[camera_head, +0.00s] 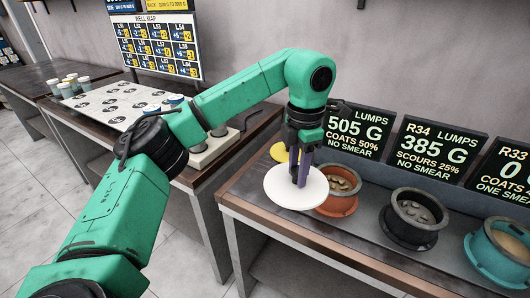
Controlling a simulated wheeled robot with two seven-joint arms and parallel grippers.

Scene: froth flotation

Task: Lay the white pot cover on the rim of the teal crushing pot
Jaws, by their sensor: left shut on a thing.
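The white pot cover (282,193) is a round flat disc at the left end of the dark bench. My left gripper (301,178) points down and is shut on it; its grip point is partly hidden by the fingers. The cover overlaps the left edge of an orange pot in the picture; I cannot tell its exact height. The teal crushing pot (484,262) stands at the far right of the bench, partly cut off by the frame. My right gripper is not in view.
The orange pot (341,204) and a black pot (405,229), both holding lumps, stand left of the teal pot. Signs, including the 385 G sign (436,150), stand behind them. A yellow disc (278,152) lies behind the cover. Another table with a white board (112,104) is at left.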

